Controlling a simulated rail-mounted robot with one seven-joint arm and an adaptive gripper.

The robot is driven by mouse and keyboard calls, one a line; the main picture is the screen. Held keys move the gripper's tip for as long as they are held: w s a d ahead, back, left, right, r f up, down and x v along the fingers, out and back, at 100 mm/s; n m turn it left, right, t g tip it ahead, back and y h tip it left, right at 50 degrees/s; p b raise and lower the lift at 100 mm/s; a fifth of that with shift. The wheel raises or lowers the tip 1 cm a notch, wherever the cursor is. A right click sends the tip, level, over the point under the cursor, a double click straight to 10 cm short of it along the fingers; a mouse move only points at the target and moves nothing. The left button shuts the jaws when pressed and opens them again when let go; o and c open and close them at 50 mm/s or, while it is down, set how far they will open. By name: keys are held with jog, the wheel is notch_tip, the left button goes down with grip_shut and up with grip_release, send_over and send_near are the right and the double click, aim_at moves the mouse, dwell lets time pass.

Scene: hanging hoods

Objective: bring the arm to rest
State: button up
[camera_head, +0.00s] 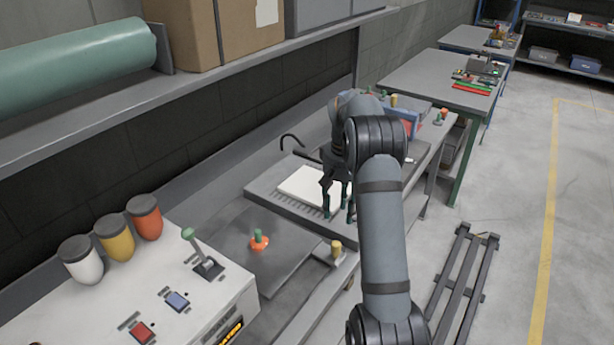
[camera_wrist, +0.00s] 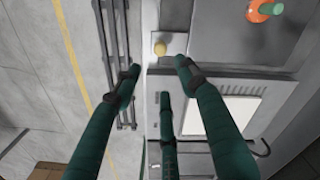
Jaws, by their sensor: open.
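My gripper (camera_head: 338,203) hangs at the end of my grey arm, above the front edge of a grey tray-like board with a white block (camera_head: 300,183) on it. In the wrist view my gripper (camera_wrist: 158,85) shows its dark green fingers spread apart, with nothing between them. The white block (camera_wrist: 233,115) shows at the right there, beyond a finger. My arm crosses the middle of the head view and hides part of the bench behind it.
An orange-and-green knob (camera_head: 259,241) and a yellow knob (camera_head: 336,249) stand on the near bench. A white control box (camera_head: 205,300) with a lever is at the lower left. A dark rack (camera_head: 465,275) lies on the floor at right. Open floor lies beyond it.

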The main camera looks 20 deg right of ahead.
aim_at(337, 244)
notch_tip(337, 244, down, 12)
jog(key=shift+r, duration=0.1)
jog(key=shift+s+a+f, duration=0.1)
jog(key=shift+a+f, duration=0.05)
jog(key=shift+f, duration=0.05)
jog(key=shift+s+a+r, duration=0.15)
jog(key=shift+a, duration=0.05)
dwell(0.3)
jog(key=shift+d, duration=0.15)
